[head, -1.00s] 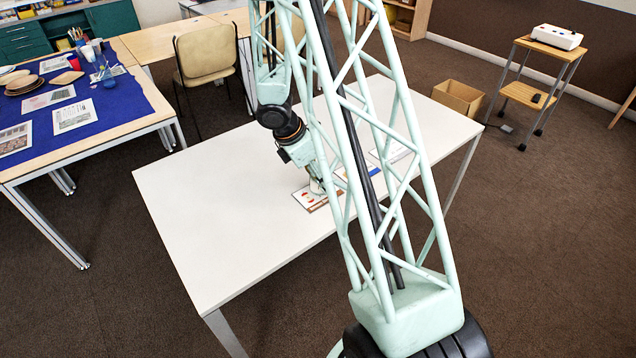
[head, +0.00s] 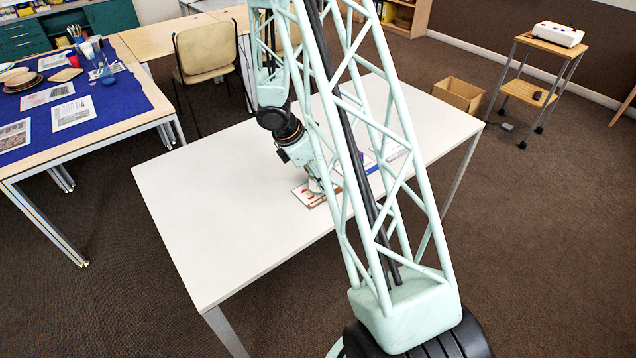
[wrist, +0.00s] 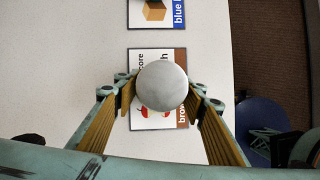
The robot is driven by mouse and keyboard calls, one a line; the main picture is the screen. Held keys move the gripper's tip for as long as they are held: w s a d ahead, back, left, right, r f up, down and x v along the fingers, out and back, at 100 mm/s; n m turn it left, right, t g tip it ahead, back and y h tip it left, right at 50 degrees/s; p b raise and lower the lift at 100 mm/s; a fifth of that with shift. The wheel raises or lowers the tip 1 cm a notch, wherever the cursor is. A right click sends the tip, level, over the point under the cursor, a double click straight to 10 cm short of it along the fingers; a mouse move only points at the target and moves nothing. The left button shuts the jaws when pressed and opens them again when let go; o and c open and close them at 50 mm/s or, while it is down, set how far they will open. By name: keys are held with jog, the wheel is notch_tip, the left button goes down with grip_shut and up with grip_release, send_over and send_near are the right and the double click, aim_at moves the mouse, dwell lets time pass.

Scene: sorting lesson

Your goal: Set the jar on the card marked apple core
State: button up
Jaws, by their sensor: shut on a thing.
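The jar (wrist: 162,86) shows from above in the wrist view as a round grey-white top. My gripper (wrist: 161,100) is shut on it, with one finger on each side. Under it in that view is a white card (wrist: 140,112) with a brown strip, a red apple picture and partly hidden words including "core". The jar covers the card's middle. I cannot tell whether it touches the card or hangs just above it. In the head view my gripper (head: 316,185) is low over the same card (head: 304,196), and lattice arm links hide part of the area.
A card with a blue strip and a box picture (wrist: 153,12) lies beyond the first card. Another card (head: 394,149) lies farther along the row. The white table (head: 215,215) is clear to the left. A cardboard box (head: 458,94) stands on the floor beyond.

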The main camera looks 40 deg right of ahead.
jog(key=shift+f, duration=0.3)
jog(key=shift+f, duration=0.15)
jog(key=o, duration=0.9)
jog(key=shift+r, duration=0.2)
jog(key=shift+w+a+r, duration=0.1)
jog(key=shift+r, duration=0.2)
jog(key=p+v, duration=0.4)
jog(key=v, duration=0.7)
jog(key=shift+a+r, duration=0.1)
jog(key=shift+r, duration=0.05)
jog(key=shift+r, duration=0.1)
